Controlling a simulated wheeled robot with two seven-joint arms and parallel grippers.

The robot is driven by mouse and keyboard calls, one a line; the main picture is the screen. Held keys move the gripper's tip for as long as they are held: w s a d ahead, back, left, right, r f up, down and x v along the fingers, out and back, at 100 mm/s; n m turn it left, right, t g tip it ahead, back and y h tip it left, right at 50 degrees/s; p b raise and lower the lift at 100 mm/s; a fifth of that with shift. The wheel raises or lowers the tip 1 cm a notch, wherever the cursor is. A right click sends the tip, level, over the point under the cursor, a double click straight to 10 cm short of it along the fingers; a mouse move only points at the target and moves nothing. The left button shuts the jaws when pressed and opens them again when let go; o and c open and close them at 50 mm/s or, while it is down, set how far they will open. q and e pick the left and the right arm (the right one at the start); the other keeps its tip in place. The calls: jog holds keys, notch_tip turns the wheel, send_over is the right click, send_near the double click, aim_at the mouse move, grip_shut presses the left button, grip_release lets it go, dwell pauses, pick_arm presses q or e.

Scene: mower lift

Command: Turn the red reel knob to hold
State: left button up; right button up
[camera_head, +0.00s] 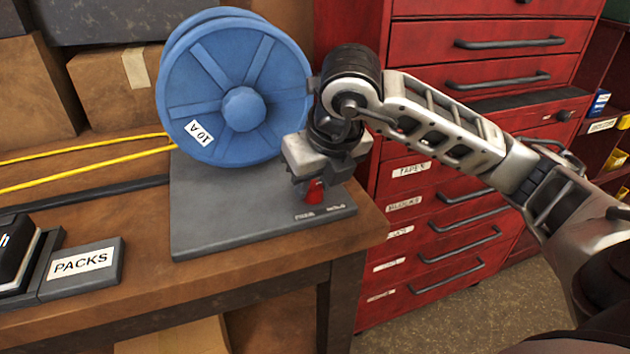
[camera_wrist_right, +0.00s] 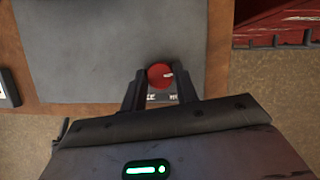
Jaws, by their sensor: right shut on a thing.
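The red reel knob (camera_head: 314,190) stands on the grey base plate (camera_head: 215,225), near its front right corner, above printed labels that read FREE and HOLD. My right gripper (camera_head: 312,186) reaches down from above and is shut on the knob. In the right wrist view the knob (camera_wrist_right: 160,76) sits between the two dark fingers (camera_wrist_right: 160,88), with a white mark on its top pointing right. The labels are partly hidden there by the gripper. The blue reel (camera_head: 280,85), tagged 10 A, stands upright on the back of the plate. My left gripper is not in view.
The plate rests on a wooden bench (camera_head: 140,265). A PACKS block (camera_head: 82,268) lies at the bench's left front. Yellow cord (camera_head: 80,180) runs to the reel. A red drawer cabinet (camera_head: 400,270) stands close on the right. Cardboard boxes (camera_head: 110,90) are behind.

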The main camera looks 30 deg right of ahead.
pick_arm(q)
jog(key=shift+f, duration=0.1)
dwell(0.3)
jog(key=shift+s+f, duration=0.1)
pick_arm(e)
jog(key=o, duration=1)
jog(key=shift+c, duration=0.2)
jog(key=shift+r, duration=0.1)
pick_arm(q)
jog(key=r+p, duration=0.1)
jog(key=p, duration=0.3)
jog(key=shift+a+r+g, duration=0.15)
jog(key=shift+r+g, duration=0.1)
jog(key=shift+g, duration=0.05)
pick_arm(e)
jog(key=v, duration=1.5)
jog(key=shift+r, duration=0.4)
jog(key=shift+s, duration=0.1)
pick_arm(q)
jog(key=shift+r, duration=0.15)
